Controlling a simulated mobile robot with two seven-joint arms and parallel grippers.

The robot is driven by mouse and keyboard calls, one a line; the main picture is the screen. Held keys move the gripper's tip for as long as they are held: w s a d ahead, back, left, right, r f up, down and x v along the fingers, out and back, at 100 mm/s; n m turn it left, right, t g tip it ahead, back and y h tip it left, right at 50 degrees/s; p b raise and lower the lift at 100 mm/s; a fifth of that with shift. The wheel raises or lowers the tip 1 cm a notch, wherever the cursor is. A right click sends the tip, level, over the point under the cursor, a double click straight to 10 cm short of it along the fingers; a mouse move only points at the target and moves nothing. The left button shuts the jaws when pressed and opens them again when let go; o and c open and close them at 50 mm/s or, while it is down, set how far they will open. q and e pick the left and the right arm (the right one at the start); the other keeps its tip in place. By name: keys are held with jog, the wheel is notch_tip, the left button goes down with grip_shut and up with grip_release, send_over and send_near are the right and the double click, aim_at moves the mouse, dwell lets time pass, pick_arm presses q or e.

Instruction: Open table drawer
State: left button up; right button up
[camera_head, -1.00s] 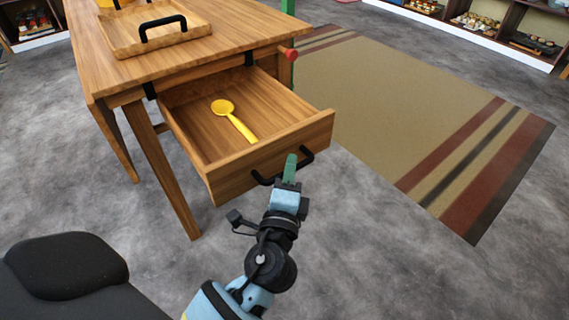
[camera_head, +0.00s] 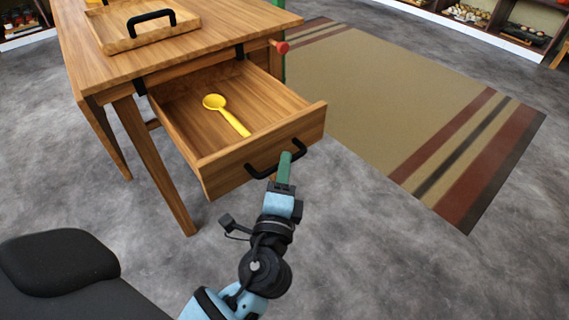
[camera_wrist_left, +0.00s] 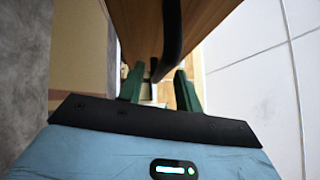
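The wooden table drawer (camera_head: 262,160) is pulled well out from the table (camera_head: 205,58). A yellow spoon (camera_head: 228,115) lies inside it. The drawer front carries a black bar handle (camera_head: 262,172), which also shows in the wrist view (camera_wrist_left: 172,35). My left gripper (camera_head: 285,158) is at the handle, its green fingers overlapping the bar in the head view. In the wrist view my left gripper (camera_wrist_left: 158,86) has its two fingers spread apart, with the bar appearing between and beyond the tips. I cannot tell whether they touch it. My right gripper is not in view.
A wooden tray (camera_head: 140,30) with a black handle stands on the tabletop. A red knob (camera_head: 282,47) sticks out at the table's right side. A striped rug (camera_head: 400,100) lies to the right. Grey floor is clear in front, and shelves (camera_head: 480,15) stand at the back.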

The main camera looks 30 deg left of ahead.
pick_arm(q)
jog(key=r+v, duration=0.1)
jog(key=v, duration=0.5)
jog(key=shift+f, duration=0.45)
jog(key=shift+s, duration=0.1)
